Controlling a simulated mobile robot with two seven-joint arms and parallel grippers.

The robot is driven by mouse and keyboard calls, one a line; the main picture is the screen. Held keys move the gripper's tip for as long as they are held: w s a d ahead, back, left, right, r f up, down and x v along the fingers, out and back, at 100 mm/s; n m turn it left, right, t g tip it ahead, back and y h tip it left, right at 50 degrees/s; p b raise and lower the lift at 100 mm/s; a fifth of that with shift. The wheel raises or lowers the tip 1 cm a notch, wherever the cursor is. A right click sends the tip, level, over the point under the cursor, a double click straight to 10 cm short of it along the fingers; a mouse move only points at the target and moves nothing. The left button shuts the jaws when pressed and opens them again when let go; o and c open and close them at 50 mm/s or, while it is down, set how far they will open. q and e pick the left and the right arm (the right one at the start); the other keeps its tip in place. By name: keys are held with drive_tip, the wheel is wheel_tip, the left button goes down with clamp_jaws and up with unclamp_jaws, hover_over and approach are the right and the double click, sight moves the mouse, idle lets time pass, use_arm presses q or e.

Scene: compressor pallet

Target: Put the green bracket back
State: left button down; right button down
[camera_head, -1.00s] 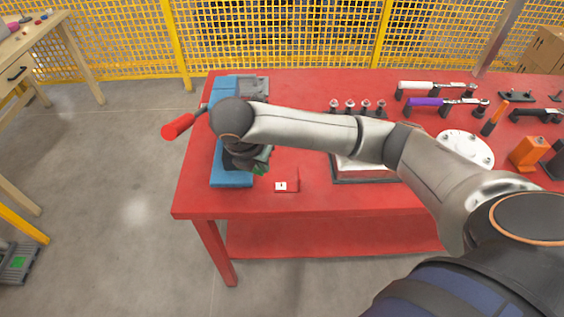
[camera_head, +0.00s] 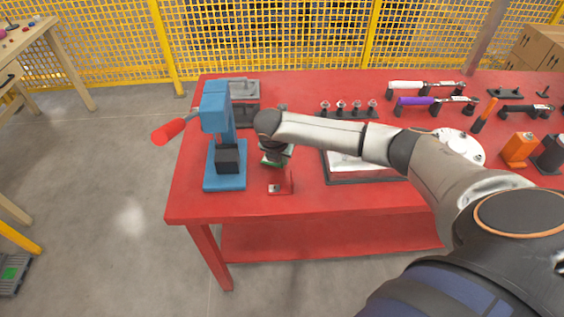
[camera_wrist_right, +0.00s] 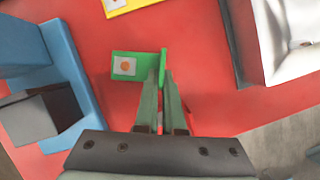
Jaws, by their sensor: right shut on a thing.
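My right gripper (camera_wrist_right: 162,82) is shut on the green bracket (camera_wrist_right: 126,67), a small L-shaped piece with an orange-brown round mark. The bracket points left from the fingertips in the right wrist view. In the head view the bracket (camera_head: 270,161) shows only as a green bit below my wrist, over the red table (camera_head: 310,203) and right of the blue press (camera_head: 212,125). The fingers are mostly hidden there. My left gripper is not in view.
A red bracket (camera_head: 281,184) stands on the table just in front of my gripper. A white-topped tray (camera_head: 350,165) lies to the right. A yellow piece (camera_wrist_right: 122,5) shows at the top of the wrist view. The press's red-handled lever (camera_head: 166,132) sticks out left.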

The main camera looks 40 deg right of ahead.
drive_tip(key=shift+f, duration=0.8)
drive_tip(key=c, duration=1)
unclamp_jaws()
drive_tip(key=shift+f, duration=0.1)
